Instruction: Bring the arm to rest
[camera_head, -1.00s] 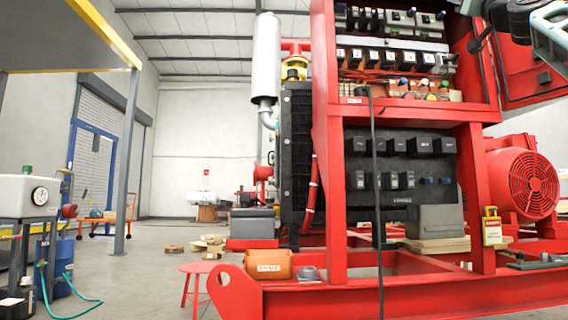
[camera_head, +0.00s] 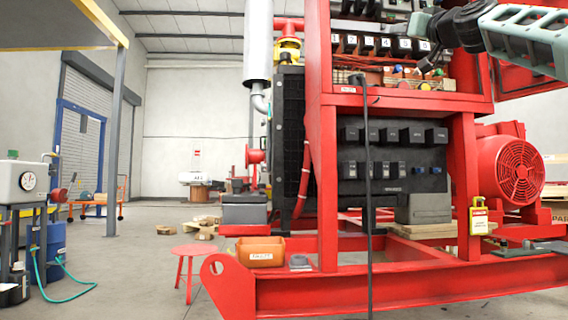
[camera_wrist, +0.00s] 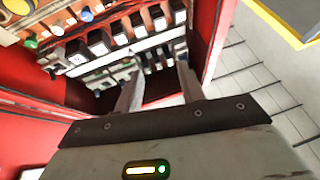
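My gripper (camera_wrist: 158,68) shows in the wrist view with its two fingers apart and nothing visible between them. It points toward the open red electrical cabinet (camera_wrist: 70,115) and its rows of dark modules. In the head view my arm enters at the upper right, in front of the cabinet (camera_head: 325,110). The gripper's dark end (camera_head: 430,62) is near the right end of the labelled breaker row (camera_head: 385,45). Whether it touches anything there I cannot tell.
A black cable (camera_head: 368,200) hangs down the cabinet front. An orange bin (camera_head: 262,252) sits on the red skid frame (camera_head: 400,285). The floor at left centre is mostly clear.

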